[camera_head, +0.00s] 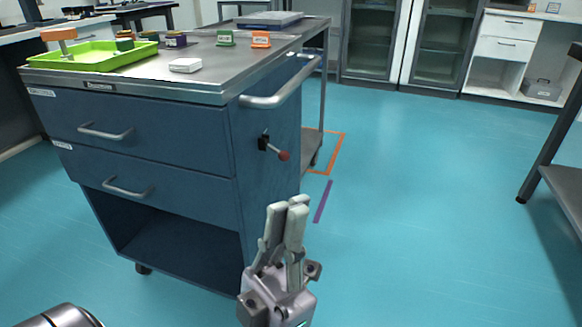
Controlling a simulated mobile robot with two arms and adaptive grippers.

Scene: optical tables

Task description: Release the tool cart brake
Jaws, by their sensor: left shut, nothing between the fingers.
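The blue tool cart (185,150) stands at the left with a steel top and two drawers. On its right side panel is the brake lever (271,146), a short rod with a dark pivot block and a dark red knob that hangs down to the right. My left gripper (287,205) points up in front of the cart, below the lever in the picture. Its fingers are shut with nothing between them and are apart from the lever. My right gripper is not in view.
A curved push handle (285,88) juts from the cart above the lever. An orange floor outline (335,155) and purple strip (323,201) lie beyond. Floor to the right is clear.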

